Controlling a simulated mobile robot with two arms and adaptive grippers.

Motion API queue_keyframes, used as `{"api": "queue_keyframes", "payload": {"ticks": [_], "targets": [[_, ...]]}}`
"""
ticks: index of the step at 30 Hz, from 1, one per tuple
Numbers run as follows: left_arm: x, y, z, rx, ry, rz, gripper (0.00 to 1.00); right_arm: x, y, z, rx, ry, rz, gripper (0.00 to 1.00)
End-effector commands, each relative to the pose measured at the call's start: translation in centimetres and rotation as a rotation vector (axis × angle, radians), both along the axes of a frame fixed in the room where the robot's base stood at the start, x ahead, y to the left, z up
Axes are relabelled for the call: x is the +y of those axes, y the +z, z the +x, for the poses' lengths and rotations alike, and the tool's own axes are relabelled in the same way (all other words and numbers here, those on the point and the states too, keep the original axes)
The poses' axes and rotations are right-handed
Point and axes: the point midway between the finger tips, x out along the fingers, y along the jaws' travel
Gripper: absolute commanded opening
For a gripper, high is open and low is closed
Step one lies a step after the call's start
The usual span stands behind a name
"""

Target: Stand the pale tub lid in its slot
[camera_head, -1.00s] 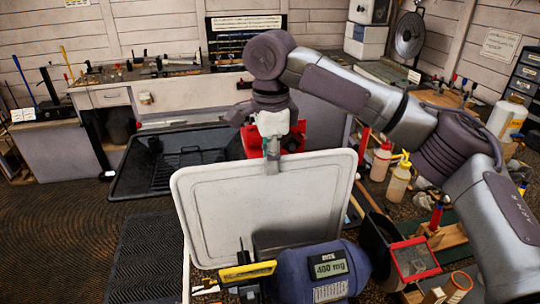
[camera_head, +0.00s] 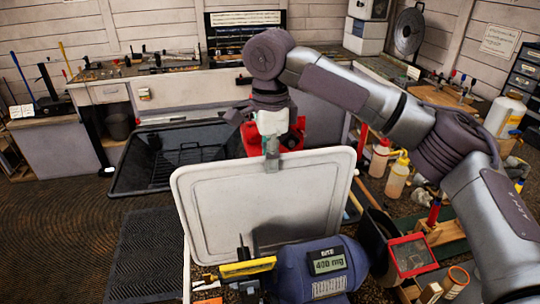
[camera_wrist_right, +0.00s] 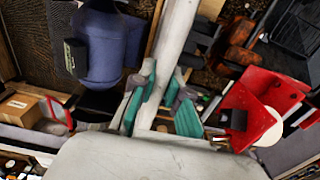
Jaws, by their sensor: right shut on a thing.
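The pale tub lid (camera_head: 262,195) is a large off-white panel with rounded corners. It stands roughly upright in the middle of the head view. My right gripper (camera_head: 271,158) is shut on the middle of its top edge from above. In the right wrist view, the green finger pads of the gripper (camera_wrist_right: 155,112) lie on both sides of the lid's narrow edge (camera_wrist_right: 175,38). The lid's lower edge is hidden behind a blue device, so I cannot tell what it touches. I cannot make out the slot. My left gripper is not in view.
The blue device (camera_head: 290,275) with a display stands close in front of the lid. A yellow-topped tool (camera_head: 247,268) is beside it. A black tray (camera_head: 140,165) and red toolbox (camera_head: 295,138) are behind. Bottles (camera_head: 397,178) and a red-framed box (camera_head: 410,255) crowd the right.

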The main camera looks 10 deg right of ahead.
Motion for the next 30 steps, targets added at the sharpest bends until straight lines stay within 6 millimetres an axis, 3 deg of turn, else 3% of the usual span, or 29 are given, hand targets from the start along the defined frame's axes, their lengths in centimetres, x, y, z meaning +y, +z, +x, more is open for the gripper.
{"api": "queue_keyframes", "payload": {"ticks": [30], "targets": [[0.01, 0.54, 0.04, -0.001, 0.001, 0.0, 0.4, -0.04, -0.5, -0.06, -0.001, 0.0, 0.0, 0.0]]}}
